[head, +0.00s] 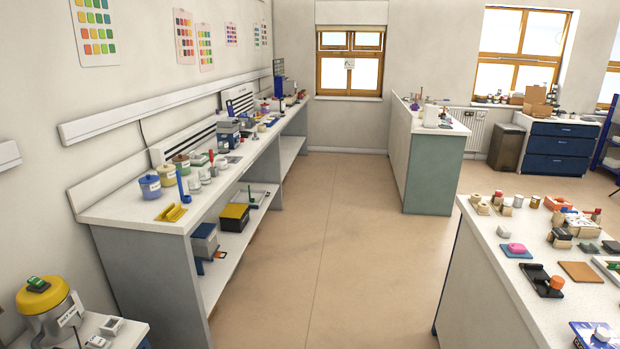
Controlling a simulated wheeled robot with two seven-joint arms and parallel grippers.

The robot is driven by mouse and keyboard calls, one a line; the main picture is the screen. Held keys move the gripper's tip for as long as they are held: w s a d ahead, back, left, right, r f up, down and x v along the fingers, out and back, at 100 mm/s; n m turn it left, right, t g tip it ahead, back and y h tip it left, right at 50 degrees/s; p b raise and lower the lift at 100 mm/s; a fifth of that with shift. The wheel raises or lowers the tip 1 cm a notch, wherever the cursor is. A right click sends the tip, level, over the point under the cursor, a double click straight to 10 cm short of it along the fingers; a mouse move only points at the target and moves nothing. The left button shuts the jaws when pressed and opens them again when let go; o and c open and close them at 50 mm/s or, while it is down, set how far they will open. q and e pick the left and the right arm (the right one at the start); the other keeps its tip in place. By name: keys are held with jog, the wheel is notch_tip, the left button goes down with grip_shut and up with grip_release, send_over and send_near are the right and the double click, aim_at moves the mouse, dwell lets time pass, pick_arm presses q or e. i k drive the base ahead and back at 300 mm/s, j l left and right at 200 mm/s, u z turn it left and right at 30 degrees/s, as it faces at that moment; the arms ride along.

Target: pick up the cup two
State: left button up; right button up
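Neither of my grippers shows in the head view. I cannot tell which thing is cup two. An orange cup-like piece (556,284) sits at the end of a black tray (536,277) on the right worktop. Several small tan and white pots, such as one tan pot (476,199), stand near the far left corner of that worktop.
The long left bench (118,209) runs along the wall, with a lower shelf (219,267). The right worktop (492,247) holds several small items. A grey-green counter (434,173) stands further back. The floor (330,240) between them is clear. A yellow-lidded kiln (48,309) is at front left.

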aim_at(204, 176)
jog(key=i+u, duration=0.2)
jog(key=i, duration=0.35)
jog(key=i+u, duration=0.2)
jog(key=i, duration=0.4)
jog(key=i+l+u, duration=0.2)
jog(key=i, duration=0.35)
